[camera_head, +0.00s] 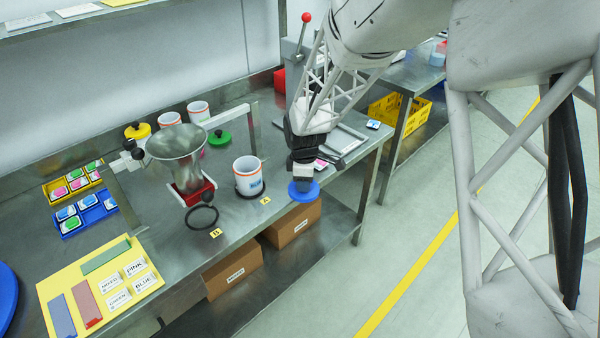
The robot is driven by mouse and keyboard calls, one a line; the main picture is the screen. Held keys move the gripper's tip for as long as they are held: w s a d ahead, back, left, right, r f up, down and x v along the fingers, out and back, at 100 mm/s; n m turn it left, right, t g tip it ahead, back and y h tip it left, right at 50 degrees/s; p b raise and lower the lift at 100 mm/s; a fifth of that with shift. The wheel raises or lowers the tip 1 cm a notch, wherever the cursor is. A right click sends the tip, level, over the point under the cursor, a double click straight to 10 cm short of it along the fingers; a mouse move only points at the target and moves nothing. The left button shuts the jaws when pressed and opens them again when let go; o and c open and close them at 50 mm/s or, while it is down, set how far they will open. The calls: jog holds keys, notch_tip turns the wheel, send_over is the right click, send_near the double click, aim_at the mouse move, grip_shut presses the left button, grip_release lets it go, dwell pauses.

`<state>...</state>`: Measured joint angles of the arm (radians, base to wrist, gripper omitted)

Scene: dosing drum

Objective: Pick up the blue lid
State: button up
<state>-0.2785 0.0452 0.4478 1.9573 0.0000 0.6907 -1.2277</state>
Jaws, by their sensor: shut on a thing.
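The blue lid (303,195) is a flat round disc near the front right edge of the steel table. My gripper (302,178) is directly above it, pointing down, and is shut on the lid's upper part. The grip itself is partly hidden by the gripper's dark body. I cannot tell whether the lid touches the table or is a little above it.
A white cup (248,177) stands left of my gripper. A metal funnel (178,150) on a red base, a dark ring (201,217), a green lid (220,137) and a yellow lid (138,131) are further left. A yellow board (66,281) lies front left.

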aim_at(305, 196)
jog(key=shift+s+d+r, duration=0.1)
jog(key=shift+s+d, duration=0.1)
jog(key=shift+s, duration=0.5)
jog(key=shift+s+d+r, duration=0.1)
jog(key=shift+s+d, duration=0.1)
jog(key=shift+s, duration=0.55)
jog(key=shift+s+d, duration=0.2)
jog(key=shift+s, duration=0.5)
jog(key=shift+w+a+r, duration=0.25)
jog(key=shift+w+a, duration=0.1)
jog(key=shift+a, duration=0.1)
jog(key=w+a+r, duration=0.4)
jog(key=a+r, duration=0.1)
jog(key=a, duration=0.3)
jog(key=w+a+r, duration=0.5)
jog(key=a+r, duration=0.1)
jog(key=a, duration=0.3)
jog(key=shift+w+a, duration=0.25)
jog(key=shift+a, duration=0.05)
jog(key=shift+f, duration=0.25)
jog(key=shift+f, duration=2.65)
jog(key=shift+f, duration=0.5)
